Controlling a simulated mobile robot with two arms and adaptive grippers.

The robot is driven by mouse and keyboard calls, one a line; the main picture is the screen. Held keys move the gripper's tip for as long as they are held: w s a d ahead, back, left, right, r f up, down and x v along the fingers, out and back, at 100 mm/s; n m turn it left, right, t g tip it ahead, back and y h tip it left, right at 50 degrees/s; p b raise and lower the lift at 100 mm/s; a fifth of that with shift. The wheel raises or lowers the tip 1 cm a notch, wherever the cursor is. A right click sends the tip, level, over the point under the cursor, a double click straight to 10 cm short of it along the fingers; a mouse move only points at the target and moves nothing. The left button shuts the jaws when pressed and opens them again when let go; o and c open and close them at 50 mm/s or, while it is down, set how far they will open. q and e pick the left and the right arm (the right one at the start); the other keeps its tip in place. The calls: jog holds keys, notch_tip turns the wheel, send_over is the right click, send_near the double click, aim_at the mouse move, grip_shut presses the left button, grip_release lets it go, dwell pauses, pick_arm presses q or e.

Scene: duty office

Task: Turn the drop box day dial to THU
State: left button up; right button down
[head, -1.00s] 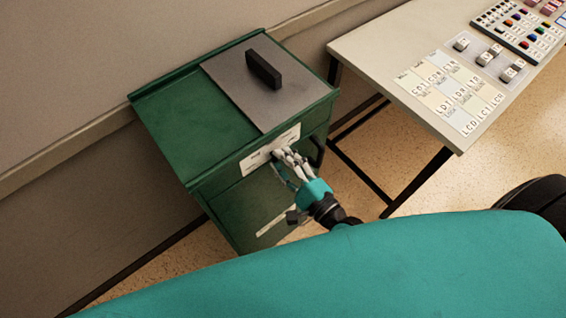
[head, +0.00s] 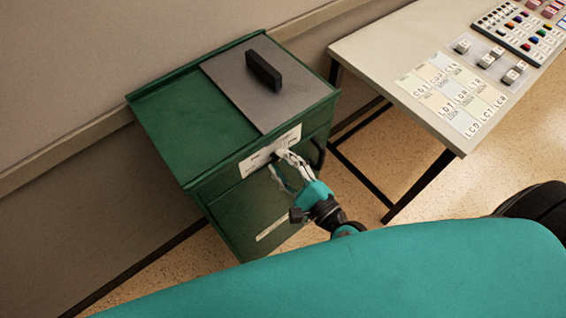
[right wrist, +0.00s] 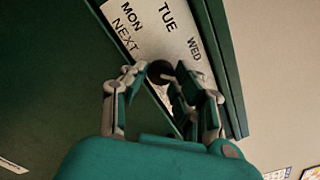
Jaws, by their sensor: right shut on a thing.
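The green drop box (head: 185,125) stands against the wall, with a white day label (head: 262,152) at the top of its front face. In the right wrist view the label (right wrist: 150,32) reads NEXT, MON, TUE and WED; THU is not visible. The day dial is a small dark round knob (right wrist: 159,70) at the label. My right gripper (head: 281,160) is shut on it; in the right wrist view the fingertips (right wrist: 158,76) sit on either side of the knob. Which day the dial points to cannot be made out. My left gripper is not in view.
A grey lid plate with a black handle (head: 264,70) lies on top of the box. A second white label (head: 271,228) is lower on the front. A table (head: 385,60) with lettered cards and coloured pieces stands to the right, with bare floor between.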

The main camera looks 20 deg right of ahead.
jog(key=c, duration=1)
grip_release()
jog(key=shift+c, duration=0.2)
jog(key=v, duration=1.2)
jog(key=d+f+n+g+h, duration=0.25)
jog(key=f+n, duration=0.55)
jog(key=f, duration=0.7)
jog(key=d+f+n+g+h, duration=0.1)
jog(key=d+f+n+g, duration=0.45)
jog(key=f, duration=0.95)
jog(key=s+f+n+g+h, duration=0.2)
jog(key=s+f+n+g, duration=0.6)
jog(key=s+f+n, duration=0.4)
jog(key=s+f, duration=0.5)
jog(key=s, duration=0.3)
jog(key=shift+a+f+h, duration=0.25)
jog(key=shift+f+h, duration=0.1)
jog(key=shift+f, duration=0.05)
